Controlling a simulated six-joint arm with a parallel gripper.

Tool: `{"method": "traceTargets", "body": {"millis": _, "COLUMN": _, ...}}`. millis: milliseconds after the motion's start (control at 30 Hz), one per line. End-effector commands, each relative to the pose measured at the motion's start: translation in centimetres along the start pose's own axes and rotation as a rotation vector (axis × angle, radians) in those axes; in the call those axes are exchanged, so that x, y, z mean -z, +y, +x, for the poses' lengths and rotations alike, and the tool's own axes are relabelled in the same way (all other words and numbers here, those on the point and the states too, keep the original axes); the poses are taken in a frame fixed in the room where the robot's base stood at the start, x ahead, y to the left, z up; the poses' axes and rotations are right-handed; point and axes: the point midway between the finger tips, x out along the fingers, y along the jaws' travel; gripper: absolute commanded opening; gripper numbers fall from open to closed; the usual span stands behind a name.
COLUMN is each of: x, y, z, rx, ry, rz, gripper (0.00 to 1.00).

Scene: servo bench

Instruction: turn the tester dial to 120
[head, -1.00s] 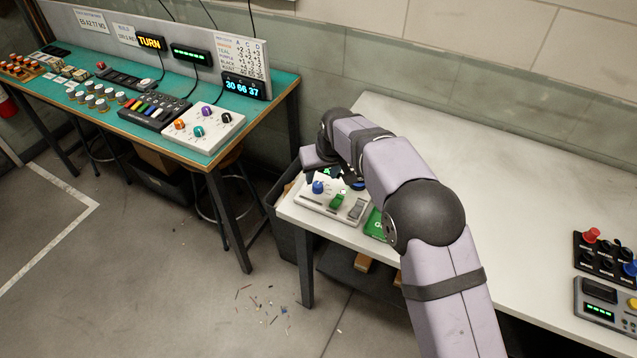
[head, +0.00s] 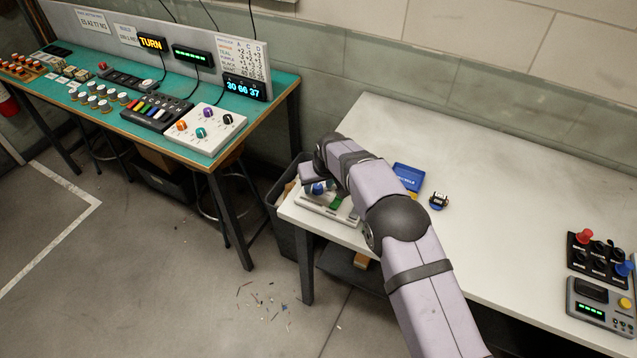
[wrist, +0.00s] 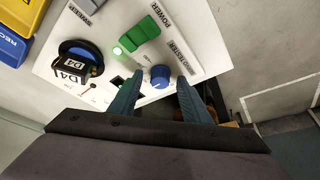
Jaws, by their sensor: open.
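The white servo tester (wrist: 207,42) lies at the near left corner of the pale table, partly behind my arm in the head view (head: 309,204). Its blue dial (wrist: 160,76) has a pale mark, but I cannot read its setting. My gripper (wrist: 158,84) is open, with one dark finger on each side of the dial at its near edge; I cannot tell whether they touch it. A green switch (wrist: 138,36) sits beside the dial, with a lit green lamp near it. A servo labelled D4 (wrist: 72,69) rests over a blue round part on the tester.
A yellow tray (wrist: 20,14) borders the tester. A control box (head: 600,305) stands far right.

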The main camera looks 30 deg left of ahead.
Motion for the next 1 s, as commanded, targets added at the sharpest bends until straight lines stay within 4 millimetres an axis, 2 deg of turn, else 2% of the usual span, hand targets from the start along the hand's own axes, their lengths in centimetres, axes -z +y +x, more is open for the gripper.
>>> {"method": "traceTargets", "body": {"millis": 300, "x": 0.01, "y": 0.0, "z": 0.15, "rx": 0.0, "ry": 0.001, "rz": 0.0, "gripper": 0.43}}
{"method": "traceTargets", "body": {"millis": 333, "x": 0.01, "y": 0.0, "z": 0.15, "rx": 0.0, "ry": 0.001, "rz": 0.0, "gripper": 0.41}}
{"method": "traceTargets", "body": {"millis": 500, "x": 0.01, "y": 0.0, "z": 0.14, "rx": 0.0, "ry": 0.001, "rz": 0.0, "gripper": 0.03}}
{"method": "traceTargets", "body": {"millis": 767, "x": -0.02, "y": -0.04, "z": 0.22, "rx": -0.006, "ry": 0.001, "rz": 0.014, "gripper": 0.03}}
{"method": "traceTargets", "body": {"millis": 1000, "x": -0.06, "y": -0.21, "z": 0.43, "rx": -0.042, "ry": 0.002, "rz": 0.101, "gripper": 0.03}}
